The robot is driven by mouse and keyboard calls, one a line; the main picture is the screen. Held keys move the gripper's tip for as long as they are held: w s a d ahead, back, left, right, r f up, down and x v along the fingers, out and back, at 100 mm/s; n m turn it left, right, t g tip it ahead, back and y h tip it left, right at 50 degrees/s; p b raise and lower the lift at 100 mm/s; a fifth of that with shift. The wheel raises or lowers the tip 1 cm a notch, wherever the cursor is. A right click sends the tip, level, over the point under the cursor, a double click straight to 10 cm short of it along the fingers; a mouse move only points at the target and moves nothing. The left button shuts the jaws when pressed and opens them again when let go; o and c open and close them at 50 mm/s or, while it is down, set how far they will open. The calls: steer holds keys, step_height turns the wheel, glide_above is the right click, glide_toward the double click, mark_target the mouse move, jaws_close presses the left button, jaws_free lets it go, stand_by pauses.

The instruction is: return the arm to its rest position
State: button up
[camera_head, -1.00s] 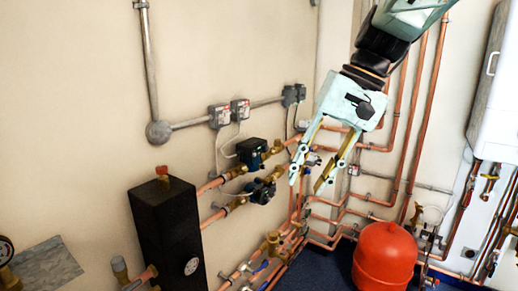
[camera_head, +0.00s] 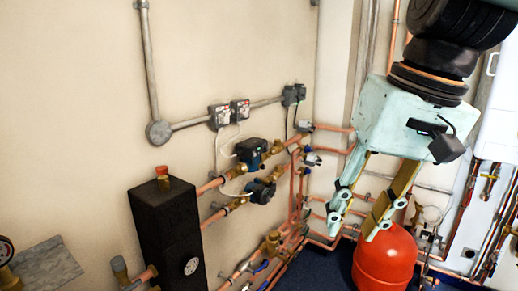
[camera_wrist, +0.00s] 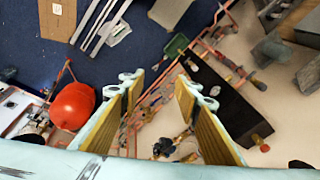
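My gripper (camera_head: 357,215) hangs at the right of the head view, pointing down, in front of the copper pipes and partly in front of the red tank (camera_head: 385,258). Its two fingers are spread apart with nothing between them. The wrist view shows the same open gripper (camera_wrist: 160,88), with pipes and floor visible beyond the gap. The gripper looks clear of the pipework, though the exact distance cannot be told. My arm reaches in from the upper right of the head view.
A black box (camera_head: 168,235) with a brass fitting on top stands against the wall. Two pumps (camera_head: 252,152) sit on copper pipes behind it. A white boiler (camera_head: 502,110) is on the right wall. A cardboard piece (camera_wrist: 58,18) lies on the blue floor (camera_wrist: 28,48).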

steer(key=s+d+f+h, duration=0.1)
steer(key=s+d+f, duration=0.1)
steer(key=s, duration=0.5)
steer(key=s+d+f+t, duration=0.1)
steer(key=s+d+f, duration=0.1)
steer(key=s, duration=0.5)
steer(key=shift+d+f+t+h, duration=0.15)
steer(key=shift+d+t+h, duration=0.15)
steer(key=shift+d+h, duration=0.1)
